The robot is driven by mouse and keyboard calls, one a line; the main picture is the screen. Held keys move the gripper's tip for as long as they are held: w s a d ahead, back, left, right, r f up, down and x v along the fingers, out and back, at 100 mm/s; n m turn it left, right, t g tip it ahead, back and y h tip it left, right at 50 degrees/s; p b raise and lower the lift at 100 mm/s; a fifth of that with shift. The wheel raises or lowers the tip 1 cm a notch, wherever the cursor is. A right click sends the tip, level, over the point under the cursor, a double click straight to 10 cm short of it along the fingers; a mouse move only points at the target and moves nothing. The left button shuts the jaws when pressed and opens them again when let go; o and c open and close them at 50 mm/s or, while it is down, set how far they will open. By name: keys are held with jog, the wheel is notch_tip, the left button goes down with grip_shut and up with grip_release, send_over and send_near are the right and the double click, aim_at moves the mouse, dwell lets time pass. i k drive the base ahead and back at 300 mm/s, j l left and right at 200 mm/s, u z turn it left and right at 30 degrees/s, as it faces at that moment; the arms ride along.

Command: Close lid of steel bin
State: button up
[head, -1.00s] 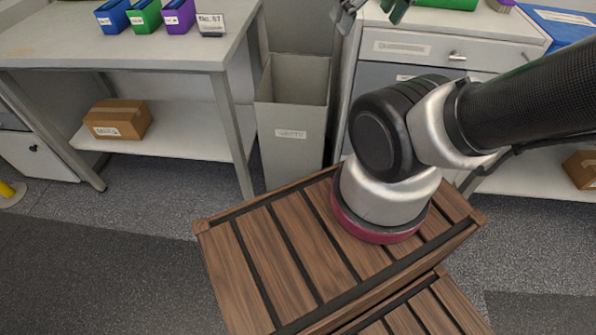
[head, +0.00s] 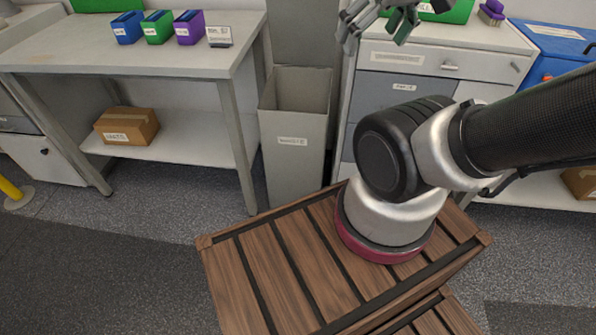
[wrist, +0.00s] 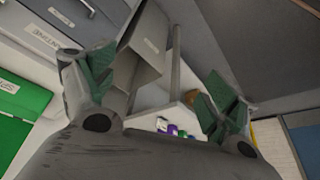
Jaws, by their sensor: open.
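The steel bin (head: 295,150) is a tall grey box with a white label on its front, standing between the left bench and the drawer cabinet. Its top is open. A flat grey panel that looks like its lid (head: 301,35) stands upright behind the opening. My gripper (head: 378,22) is open and empty at the top of the head view, to the right of the lid panel and apart from it. In the wrist view the open fingers (wrist: 160,90) show, with a grey labelled box that appears to be the bin (wrist: 148,50) beyond them.
A bench (head: 130,45) at left holds blue, green and purple small bins and a sign. A cardboard box (head: 127,126) lies on its lower shelf. The drawer cabinet (head: 440,62) stands right of the bin, close below my gripper.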

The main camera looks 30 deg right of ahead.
aim_at(303, 32)
jog(key=i+j+z, duration=0.1)
jog(key=i+z, duration=0.3)
jog(key=i, duration=0.6)
